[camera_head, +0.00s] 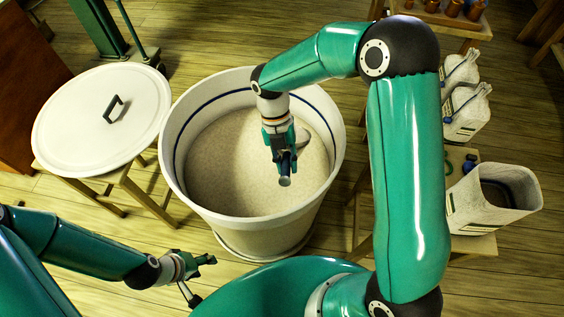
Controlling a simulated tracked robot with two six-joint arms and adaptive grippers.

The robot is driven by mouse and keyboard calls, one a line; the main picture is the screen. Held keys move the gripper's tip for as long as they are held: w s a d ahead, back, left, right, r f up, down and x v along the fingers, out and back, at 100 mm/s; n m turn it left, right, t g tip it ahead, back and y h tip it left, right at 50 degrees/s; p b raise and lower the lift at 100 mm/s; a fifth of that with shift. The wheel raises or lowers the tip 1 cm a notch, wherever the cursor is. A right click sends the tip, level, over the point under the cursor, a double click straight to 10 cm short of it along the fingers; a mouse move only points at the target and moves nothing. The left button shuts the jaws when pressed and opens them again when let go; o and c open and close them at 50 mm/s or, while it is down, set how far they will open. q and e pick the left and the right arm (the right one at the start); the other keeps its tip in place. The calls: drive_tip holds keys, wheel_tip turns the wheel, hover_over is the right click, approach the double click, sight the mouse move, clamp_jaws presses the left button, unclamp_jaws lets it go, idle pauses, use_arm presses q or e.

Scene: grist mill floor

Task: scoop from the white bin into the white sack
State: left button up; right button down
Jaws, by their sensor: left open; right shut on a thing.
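The white bin (327,115) stands in the middle with a blue line inside its wall and pale grain (222,165) in it. My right gripper (281,158) is inside the bin's mouth, above the grain, shut on the dark handle of a scoop (286,181). A pale grey part of the scoop shows behind the gripper; its contents cannot be made out. The open white sack (466,202) stands upright on a low wooden stand at the right, its inside dark. My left gripper (205,277) is open and empty, in front of the bin at the lower left.
A round white lid (75,125) with a dark handle lies on a wooden stool left of the bin. Two closed sacks (466,112) stand behind the open sack. Copper-coloured vessels (453,8) stand on a shelf at the top right.

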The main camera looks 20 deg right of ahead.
wheel_tip(320, 180, up, 3)
drive_tip(key=shift+r+p, duration=0.15)
drive_tip(key=shift+p, duration=0.75)
drive_tip(key=shift+s+a+r+t+h+b, duration=0.2)
drive_tip(key=shift+s+r+t+h+b, duration=0.15)
drive_tip(key=shift+r+t, duration=0.2)
drive_tip(key=shift+s+a+r+t+h+b, duration=0.15)
drive_tip(key=shift+s+r+t+h+b, duration=0.1)
drive_tip(key=shift+r+t+b, duration=0.2)
use_arm(q)
drive_tip(key=shift+r+b, duration=0.25)
drive_tip(key=shift+b, duration=0.1)
use_arm(e)
drive_tip(key=shift+s+r+t+h, duration=0.1)
drive_tip(key=shift+r+t+h, duration=0.2)
drive_tip(key=shift+r+t, duration=0.55)
drive_tip(key=shift+r, duration=0.1)
